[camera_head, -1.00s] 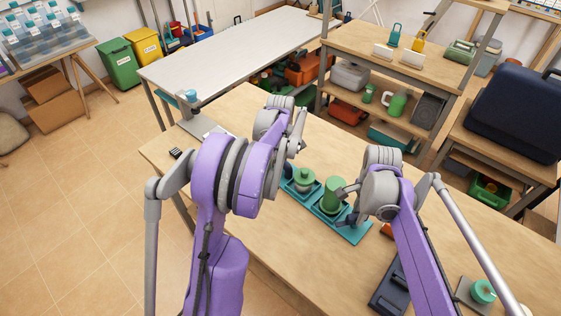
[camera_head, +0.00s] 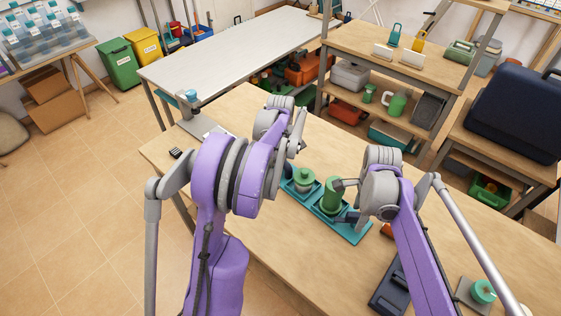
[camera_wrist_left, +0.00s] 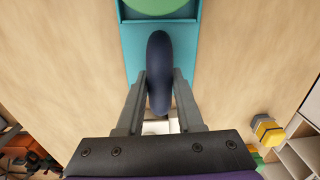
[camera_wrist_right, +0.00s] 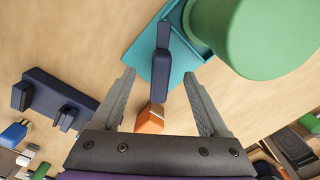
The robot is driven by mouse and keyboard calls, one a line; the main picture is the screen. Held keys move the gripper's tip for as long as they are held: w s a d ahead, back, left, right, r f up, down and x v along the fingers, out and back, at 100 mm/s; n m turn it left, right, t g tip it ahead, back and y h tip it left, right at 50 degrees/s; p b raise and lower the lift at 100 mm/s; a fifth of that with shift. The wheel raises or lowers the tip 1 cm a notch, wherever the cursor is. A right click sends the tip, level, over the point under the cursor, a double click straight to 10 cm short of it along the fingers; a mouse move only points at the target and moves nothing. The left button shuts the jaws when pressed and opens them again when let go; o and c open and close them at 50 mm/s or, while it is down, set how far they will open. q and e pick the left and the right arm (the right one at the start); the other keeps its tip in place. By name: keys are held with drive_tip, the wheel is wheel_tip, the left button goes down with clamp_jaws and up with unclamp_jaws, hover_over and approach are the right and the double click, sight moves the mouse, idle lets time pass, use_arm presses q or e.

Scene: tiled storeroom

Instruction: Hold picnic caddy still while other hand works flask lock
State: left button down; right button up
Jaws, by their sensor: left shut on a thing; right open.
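The teal picnic caddy (camera_head: 354,235) lies on the wooden table in the head view. It holds a round green-lidded container (camera_head: 304,180) and an upright green flask (camera_head: 331,193). My left gripper (camera_wrist_left: 159,74) is shut on a dark blue upright handle (camera_wrist_left: 159,60) at the caddy's left end; my arm mostly hides this gripper in the head view. My right gripper (camera_head: 346,200) is open beside the flask, near the caddy's right end. In the right wrist view, a dark blue lever (camera_wrist_right: 163,60) stands between and beyond its fingers, apart from both. The flask (camera_wrist_right: 268,35) is close at upper right.
A dark blue fixture (camera_wrist_right: 58,95) lies near the caddy's right end, with an orange block (camera_wrist_right: 151,117) nearby. A green-topped item (camera_head: 483,291) sits at the table's right front. The table behind the caddy is clear. Shelves (camera_head: 395,60) stand beyond.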

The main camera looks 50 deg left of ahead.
drive_tip(key=shift+r, duration=3.5)
